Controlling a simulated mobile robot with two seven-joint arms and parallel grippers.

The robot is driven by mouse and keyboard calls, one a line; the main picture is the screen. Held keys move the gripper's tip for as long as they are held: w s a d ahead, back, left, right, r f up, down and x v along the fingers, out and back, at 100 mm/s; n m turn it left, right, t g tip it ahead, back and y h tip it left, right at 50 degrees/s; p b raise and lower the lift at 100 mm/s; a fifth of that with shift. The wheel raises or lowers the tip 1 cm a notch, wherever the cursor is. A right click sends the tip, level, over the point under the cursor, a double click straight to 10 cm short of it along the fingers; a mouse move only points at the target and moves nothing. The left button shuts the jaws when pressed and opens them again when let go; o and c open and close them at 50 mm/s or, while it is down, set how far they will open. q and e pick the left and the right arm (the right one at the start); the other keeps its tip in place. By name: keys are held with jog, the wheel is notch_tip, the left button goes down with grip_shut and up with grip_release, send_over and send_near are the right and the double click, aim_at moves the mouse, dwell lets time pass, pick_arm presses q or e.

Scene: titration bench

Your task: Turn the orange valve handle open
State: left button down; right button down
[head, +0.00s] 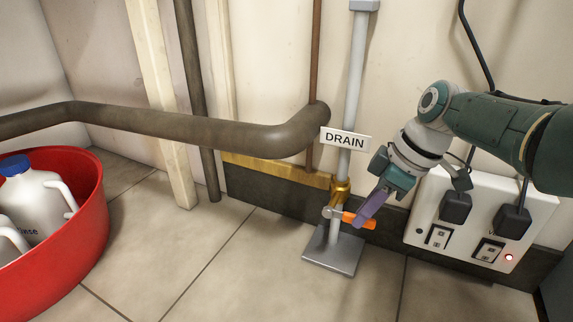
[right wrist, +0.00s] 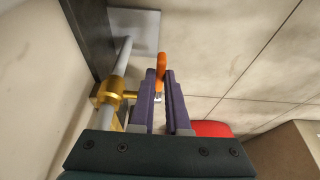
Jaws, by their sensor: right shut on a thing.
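The orange valve handle (head: 358,220) sticks out sideways to the right from the brass valve (head: 341,190) on the grey standpipe (head: 352,95), below the DRAIN sign (head: 345,139). My right gripper (head: 369,212) is at the handle, its purple fingers over the handle's middle. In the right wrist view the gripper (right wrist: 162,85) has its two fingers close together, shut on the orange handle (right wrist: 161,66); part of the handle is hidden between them. The brass valve body (right wrist: 115,93) is left of the fingers there. My left gripper is not in view.
A white outlet panel (head: 470,222) with black plugs is right of the pipe. A thick brown pipe (head: 180,122) runs along the wall. A red tub (head: 85,225) with white jugs (head: 35,195) stands at left. The standpipe's grey base plate (head: 332,252) sits on tiled floor.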

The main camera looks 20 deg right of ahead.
jog(key=shift+w+a+r+g+h, duration=0.15)
jog(key=shift+r+g+h, duration=0.15)
jog(key=shift+g+h, duration=0.15)
jog(key=shift+w+a+r+g+h, duration=0.1)
jog(key=shift+r+g+h, duration=0.15)
jog(key=shift+g+h, duration=0.15)
jog(key=c, duration=0.9)
grip_release()
jog(key=shift+r, duration=0.1)
jog(key=shift+r+p, duration=0.5)
jog(key=shift+p, duration=0.05)
notch_tip(320, 180, up, 9)
jog(key=s+d+p, duration=0.1)
jog(key=p, duration=0.8)
jog(key=shift+f+p, duration=0.15)
jog(key=shift+p, duration=0.25)
